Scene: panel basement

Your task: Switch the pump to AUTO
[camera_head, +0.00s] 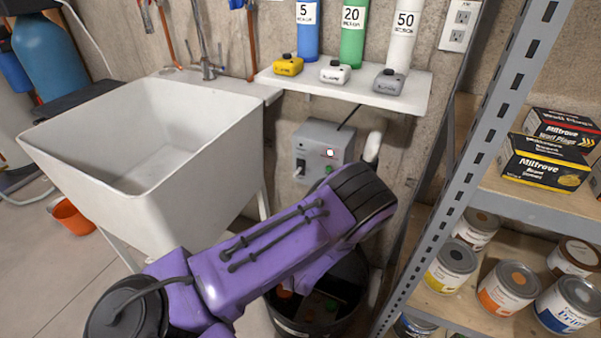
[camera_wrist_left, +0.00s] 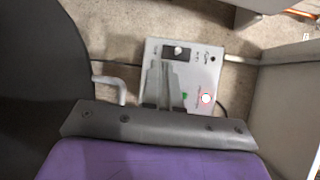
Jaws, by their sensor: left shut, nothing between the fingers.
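The pump's grey control box (camera_head: 322,145) is on the concrete wall under the white shelf. Contact cannot be told. In the head view my wrist hides the fingers. My right gripper is not in view.
A white utility sink (camera_head: 160,150) stands left of the box. The white shelf (camera_head: 345,88) above holds several small boxes and filter tubes. A metal rack (camera_head: 480,130) with paint cans stands at right. A black bin (camera_head: 318,310) is below my arm.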

